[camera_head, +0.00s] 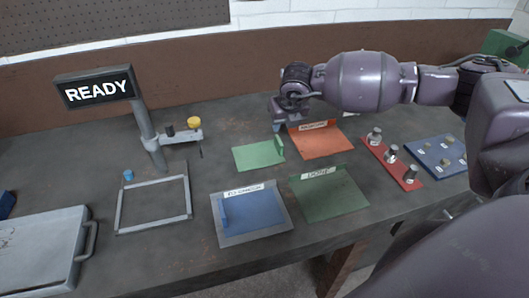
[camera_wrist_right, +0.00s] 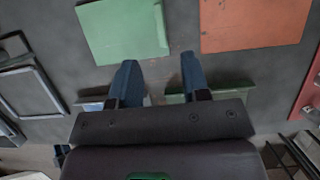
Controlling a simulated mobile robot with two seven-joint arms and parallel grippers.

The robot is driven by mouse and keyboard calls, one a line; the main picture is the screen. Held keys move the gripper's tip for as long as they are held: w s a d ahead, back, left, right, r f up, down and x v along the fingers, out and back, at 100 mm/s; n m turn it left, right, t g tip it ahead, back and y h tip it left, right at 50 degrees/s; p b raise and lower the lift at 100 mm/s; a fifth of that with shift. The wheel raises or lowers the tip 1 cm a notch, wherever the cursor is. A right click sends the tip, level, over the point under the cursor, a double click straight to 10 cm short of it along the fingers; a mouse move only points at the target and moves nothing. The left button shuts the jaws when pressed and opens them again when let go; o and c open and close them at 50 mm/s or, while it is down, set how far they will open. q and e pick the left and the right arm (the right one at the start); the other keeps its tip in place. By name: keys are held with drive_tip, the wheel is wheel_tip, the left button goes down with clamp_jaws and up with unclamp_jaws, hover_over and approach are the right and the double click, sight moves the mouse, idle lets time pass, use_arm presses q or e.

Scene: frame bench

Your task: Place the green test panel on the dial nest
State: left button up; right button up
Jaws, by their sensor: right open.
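The light green test panel (camera_head: 258,155) lies flat on the bench, with a raised tab along its right edge. It also shows in the right wrist view (camera_wrist_right: 120,32), up and left of the fingertips. My right gripper (camera_head: 281,120) is above the bench near the panel's tab, beside the orange mat. In the wrist view its two blue fingers (camera_wrist_right: 160,65) are apart with nothing between them. A grey rectangular frame (camera_head: 118,212), which looks like the dial nest, lies empty at the left below the READY post. My left gripper is not in view.
An orange mat (camera_head: 322,143), a dark green mat (camera_head: 330,197) and a blue panel on a grey plate (camera_head: 268,236) lie around the panel. A post with a READY sign (camera_head: 97,89) and side arm stands behind the frame. A red strip with knobs (camera_head: 376,150) is right.

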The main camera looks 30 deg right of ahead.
sight(279, 140)
drive_tip(key=x, duration=0.5)
drive_tip(key=shift+s+p+x, duration=0.15)
drive_tip(key=shift+p+x, duration=0.1)
drive_tip(key=shift+x, duration=1.2)
drive_tip(key=shift+s+p+x, duration=0.1)
drive_tip(key=shift+p+x, duration=0.1)
drive_tip(key=shift+x, duration=1.25)
clamp_jaws()
